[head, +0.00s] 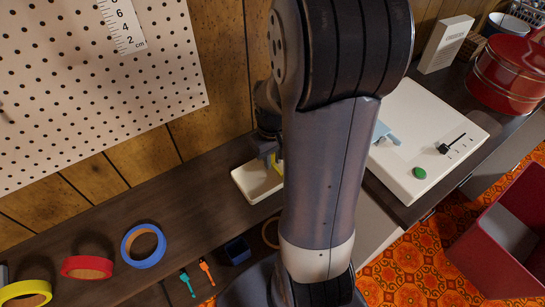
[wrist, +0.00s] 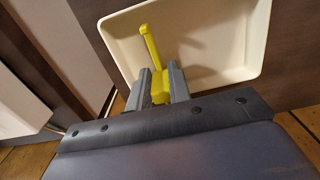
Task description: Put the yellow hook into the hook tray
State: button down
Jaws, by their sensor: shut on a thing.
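The yellow hook (wrist: 151,50) is between the fingers of my gripper (wrist: 158,82) in the wrist view. My gripper is shut on its thicker end, and its thin stem points away from the fingers. The cream hook tray (wrist: 258,40) is a shallow rectangular tray right behind the hook and fingertips, which overlap its near left part. I cannot tell whether the hook touches the tray floor. In the head view my arm hides much of the tray (head: 247,186), and my gripper (head: 272,160) is over it with a bit of yellow showing.
Tape rolls in blue (head: 143,246), red (head: 87,267) and yellow (head: 26,292) lie left on the dark bench. Teal (head: 187,282) and orange (head: 206,270) items and a small dark blue box (head: 237,250) lie nearer the tray. A pegboard (head: 90,90) hangs behind.

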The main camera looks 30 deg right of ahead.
jog(key=shift+f, duration=0.2)
jog(key=c, duration=1.3)
grip_release()
jog(key=shift+r, duration=0.1)
notch_tip(320, 180, up, 12)
jog(key=p, duration=0.1)
jog(key=shift+r+p, duration=0.15)
jog(key=shift+p, duration=0.15)
